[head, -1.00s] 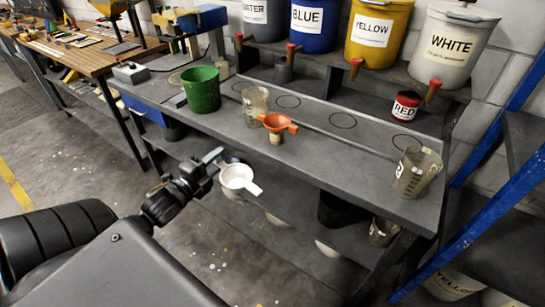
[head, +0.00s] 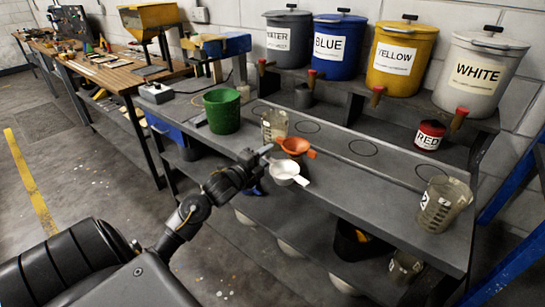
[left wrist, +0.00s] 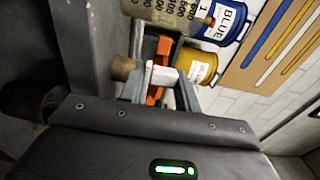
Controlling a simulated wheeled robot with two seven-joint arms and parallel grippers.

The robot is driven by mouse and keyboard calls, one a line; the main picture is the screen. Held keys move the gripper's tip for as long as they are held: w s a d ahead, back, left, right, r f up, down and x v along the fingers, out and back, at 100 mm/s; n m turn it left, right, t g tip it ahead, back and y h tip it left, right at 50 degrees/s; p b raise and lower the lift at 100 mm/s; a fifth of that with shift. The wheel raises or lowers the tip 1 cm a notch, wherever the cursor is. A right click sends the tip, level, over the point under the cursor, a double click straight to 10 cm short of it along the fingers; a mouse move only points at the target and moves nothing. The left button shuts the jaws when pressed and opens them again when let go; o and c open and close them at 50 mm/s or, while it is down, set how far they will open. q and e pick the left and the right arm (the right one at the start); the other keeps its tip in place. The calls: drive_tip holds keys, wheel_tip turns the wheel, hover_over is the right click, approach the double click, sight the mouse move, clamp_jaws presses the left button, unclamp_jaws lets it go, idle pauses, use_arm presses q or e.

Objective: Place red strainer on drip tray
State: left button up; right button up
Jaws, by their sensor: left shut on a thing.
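The red strainer (head: 295,146), orange-red and funnel-shaped with a short handle, sits at the bench's front part, beside a clear measuring cup (head: 273,124). In the left wrist view its orange (left wrist: 163,50) shows behind the fingers. My left gripper (head: 264,154) is shut on a white strainer (head: 284,169) and holds it in front of the red one. The white handle (left wrist: 160,76) shows between the fingers in the left wrist view. The white strainer hides what is under the red one. A strip with drawn circles (head: 335,138) runs below the taps; I cannot tell if it is the drip tray.
A green bucket (head: 222,110) stands left of the cup. Another measuring cup (head: 442,204) is at the bench's right end, near a small red-labelled can (head: 429,135). Labelled paint buckets (head: 340,45) with taps stand at the back. A lower shelf holds containers.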

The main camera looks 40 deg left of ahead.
use_arm(q)
drive_tip(key=w+b, duration=0.1)
drive_tip(key=w, duration=0.2)
drive_tip(key=shift+w, duration=0.3)
drive_tip(key=shift+f+b, duration=0.75)
drive_tip(key=shift+f, duration=0.05)
drive_tip(key=shift+s+a+r, duration=0.1)
drive_tip(key=shift+s, duration=0.1)
drive_tip(key=o, duration=1)
use_arm(e)
drive_tip(key=shift+d+f, duration=0.25)
drive_tip(key=shift+f, duration=0.4)
drive_tip(key=shift+d+f, duration=0.25)
drive_tip(key=shift+f, duration=0.35)
drive_tip(key=shift+w+a, duration=0.1)
